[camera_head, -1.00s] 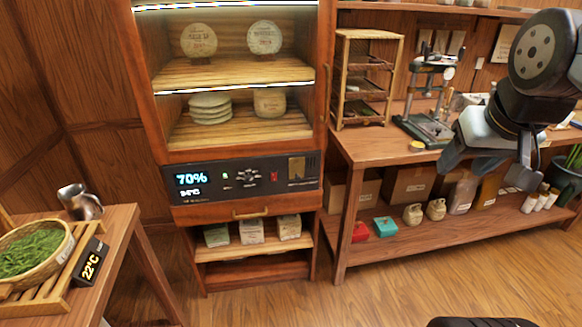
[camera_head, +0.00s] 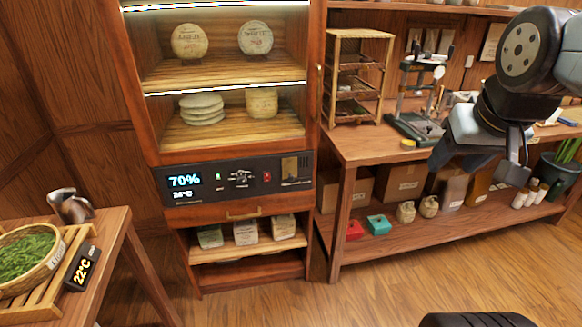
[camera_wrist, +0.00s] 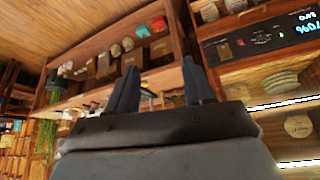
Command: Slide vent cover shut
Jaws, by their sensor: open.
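The cabinet's black control panel (camera_head: 240,179) has a lit 70% readout at its left. At its right end is a small brass-coloured plate (camera_head: 289,168) with a dark slotted area beside it, which looks like the vent and its cover. How far the cover is open is too small to tell. My gripper (camera_head: 476,166) is open and empty, well to the right of the panel, in front of the workbench. In the wrist view my gripper (camera_wrist: 160,82) shows two spread fingers with nothing between them. The panel (camera_wrist: 268,38) appears upside down at upper right there.
The wooden cabinet holds tea cakes (camera_head: 202,109) on lit shelves. A workbench (camera_head: 358,144) with a rack (camera_head: 357,77) and a press (camera_head: 417,97) stands to the right. A side table (camera_head: 118,232) with a basket of leaves (camera_head: 28,256) is at left. Floor ahead is clear.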

